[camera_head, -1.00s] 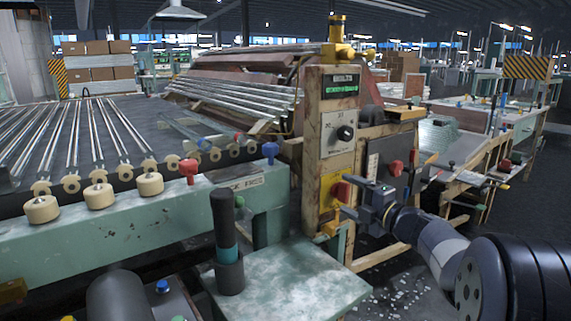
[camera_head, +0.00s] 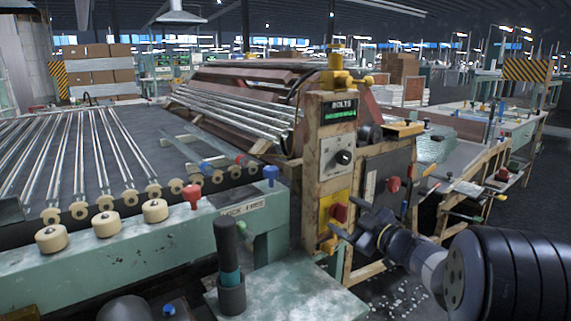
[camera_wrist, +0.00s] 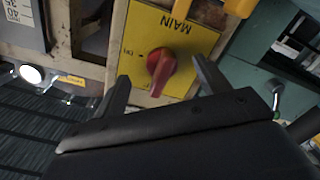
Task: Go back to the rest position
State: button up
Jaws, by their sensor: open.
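My gripper (camera_head: 348,222) is in front of the machine's control post, at the lower right of the head view. Its two fingers are apart with nothing between them. In the wrist view my gripper (camera_wrist: 165,85) frames a red rotary knob (camera_wrist: 161,68) on a yellow plate marked MAIN (camera_wrist: 180,32). The fingertips appear close to the plate, one to each side of the knob; I cannot tell the exact gap. In the head view the red knob (camera_head: 338,212) shows just above the fingers on the yellow plate (camera_head: 325,207).
The post carries a lit green display (camera_head: 341,112) and a black dial (camera_head: 344,157). A red-handled dark box (camera_head: 388,175) stands right of it. A green table (camera_head: 285,292) with a dark upright cylinder (camera_head: 229,255) is at front. Glass tubes (camera_head: 95,150) lie at left.

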jog(key=m+p, duration=0.1)
jog(key=m, duration=0.3)
jog(key=shift+s+d+f+m+p, duration=0.1)
jog(key=shift+s+d+m+p, duration=0.1)
jog(key=shift+s+d+m, duration=0.5)
jog(key=shift+s+d+m+p, duration=0.2)
jog(key=shift+s+m, duration=0.3)
jog(key=shift+m, duration=0.4)
jog(key=shift+d, duration=0.1)
